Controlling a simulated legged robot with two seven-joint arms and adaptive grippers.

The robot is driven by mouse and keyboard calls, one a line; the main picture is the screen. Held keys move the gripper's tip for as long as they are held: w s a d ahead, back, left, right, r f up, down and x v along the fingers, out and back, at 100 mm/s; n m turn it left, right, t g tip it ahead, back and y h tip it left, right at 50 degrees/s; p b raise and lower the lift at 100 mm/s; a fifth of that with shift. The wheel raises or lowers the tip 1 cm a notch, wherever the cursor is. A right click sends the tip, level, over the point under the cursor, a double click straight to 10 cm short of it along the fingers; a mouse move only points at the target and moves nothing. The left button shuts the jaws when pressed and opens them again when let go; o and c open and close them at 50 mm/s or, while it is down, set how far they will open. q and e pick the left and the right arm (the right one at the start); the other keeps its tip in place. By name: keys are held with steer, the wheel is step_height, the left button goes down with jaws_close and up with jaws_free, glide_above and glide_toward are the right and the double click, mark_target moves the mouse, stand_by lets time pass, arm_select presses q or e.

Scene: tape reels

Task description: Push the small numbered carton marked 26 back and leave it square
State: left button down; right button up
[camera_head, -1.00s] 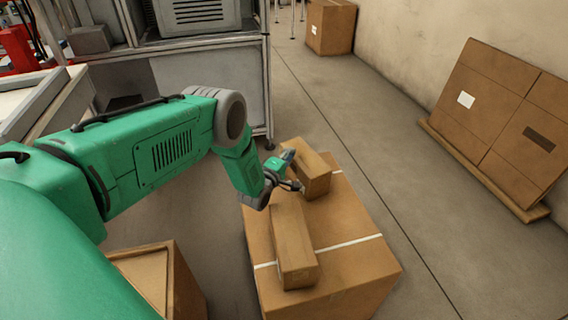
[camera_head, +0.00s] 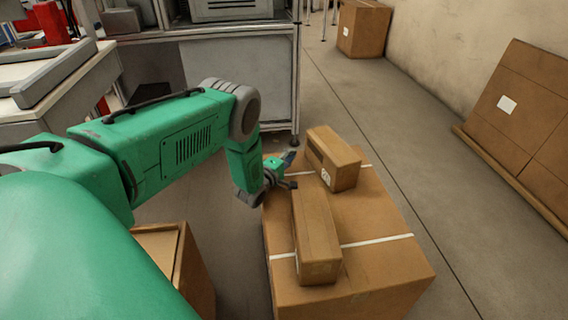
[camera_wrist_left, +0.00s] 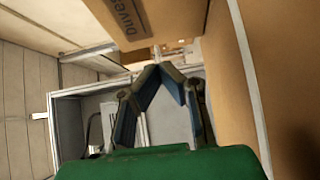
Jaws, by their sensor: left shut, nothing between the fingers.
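Two small brown cartons lie on top of a large brown carton (camera_head: 385,260). The far small carton (camera_head: 338,160) has a white label low on its near face, too small to read. The near small carton (camera_head: 316,235) has a pale label on its left side; its number cannot be read either, so I cannot tell which is 26. My left gripper (camera_head: 290,170) is shut and empty, just left of the far carton. The left wrist view shows its closed fingers (camera_wrist_left: 167,72) beside the large carton, with a printed small carton (camera_wrist_left: 160,20) ahead.
White tape bands cross the large carton. Another carton (camera_head: 190,270) stands at lower left, beneath my left arm. A grey metal cabinet (camera_head: 235,85) stands behind. Flat cardboard (camera_head: 525,110) leans on the right wall. The floor right of the large carton is clear.

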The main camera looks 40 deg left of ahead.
mark_target(314, 154)
arm_select(q)
steer(key=shift+w+a+f+b, duration=0.15)
steer(key=shift+w+b, duration=0.25)
steer(key=shift+w, duration=0.7)
steer(key=shift+w+d, duration=0.25)
steer(key=shift+d, duration=0.4)
steer(key=shift+w+d, duration=0.2)
steer(key=shift+d, duration=0.4)
steer(key=shift+w+d+b, duration=0.25)
steer(key=shift+d+b, duration=0.15)
steer(key=shift+d, duration=0.25)
steer(key=shift+d, duration=0.1)
steer(key=shift+w+d, duration=0.25)
steer(key=shift+d, duration=0.25)
steer(key=shift+w+d, duration=0.2)
steer(key=shift+d, duration=0.3)
steer(key=shift+r, duration=0.2)
